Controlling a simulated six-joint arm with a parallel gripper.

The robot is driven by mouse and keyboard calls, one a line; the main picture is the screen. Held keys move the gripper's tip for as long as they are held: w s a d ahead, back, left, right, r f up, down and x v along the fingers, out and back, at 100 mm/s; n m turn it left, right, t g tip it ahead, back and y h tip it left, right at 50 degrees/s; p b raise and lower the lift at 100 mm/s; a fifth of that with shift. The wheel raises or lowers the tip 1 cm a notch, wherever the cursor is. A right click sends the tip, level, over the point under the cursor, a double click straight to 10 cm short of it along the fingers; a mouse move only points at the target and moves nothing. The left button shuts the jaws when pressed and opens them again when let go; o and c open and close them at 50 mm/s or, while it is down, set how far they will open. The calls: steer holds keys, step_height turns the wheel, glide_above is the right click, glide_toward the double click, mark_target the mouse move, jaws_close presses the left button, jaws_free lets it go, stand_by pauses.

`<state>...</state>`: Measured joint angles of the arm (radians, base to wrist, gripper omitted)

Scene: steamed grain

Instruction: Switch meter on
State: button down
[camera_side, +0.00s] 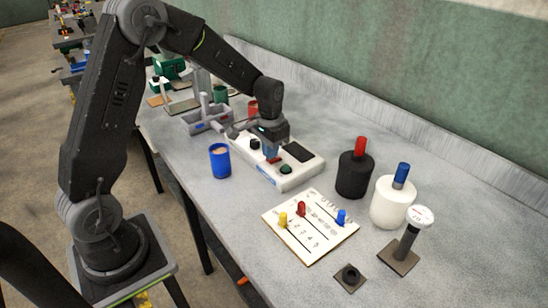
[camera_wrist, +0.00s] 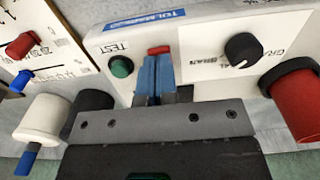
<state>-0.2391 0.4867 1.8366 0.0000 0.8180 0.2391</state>
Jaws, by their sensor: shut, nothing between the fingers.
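The meter (camera_side: 286,184) is a white box on the bench with a dark display (camera_side: 298,151), a black knob (camera_wrist: 243,49), a green button (camera_wrist: 121,67) marked TEST and a small red switch (camera_wrist: 158,50). My gripper (camera_side: 271,154) is over the meter, its blue fingertips shut together and empty. In the wrist view the fingertips (camera_wrist: 157,60) are right at the red switch and hide part of it. I cannot tell whether they touch it, or whether the switch is on or off.
A blue cup (camera_side: 220,163) stands left of the meter. To its right are a black bottle (camera_side: 353,176), a white bottle (camera_side: 391,205) and a dial gauge (camera_side: 408,240) on a stand. A slider board (camera_side: 309,243) lies in front. A red container (camera_wrist: 297,105) is near the knob.

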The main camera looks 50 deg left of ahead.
steer(key=shift+f, duration=0.65)
steer(key=shift+r, duration=3.55)
steer(key=s+d+r+t, duration=0.3)
steer(key=s+d+r, duration=0.4)
steer(key=s+r, duration=0.35)
steer(key=s+d+t, duration=0.2)
steer(key=s+d, duration=0.1)
steer(key=s, duration=0.9)
steer(key=shift+d+r+t, duration=0.15)
steer(key=shift+r+t, duration=0.15)
steer(key=shift+r, duration=0.15)
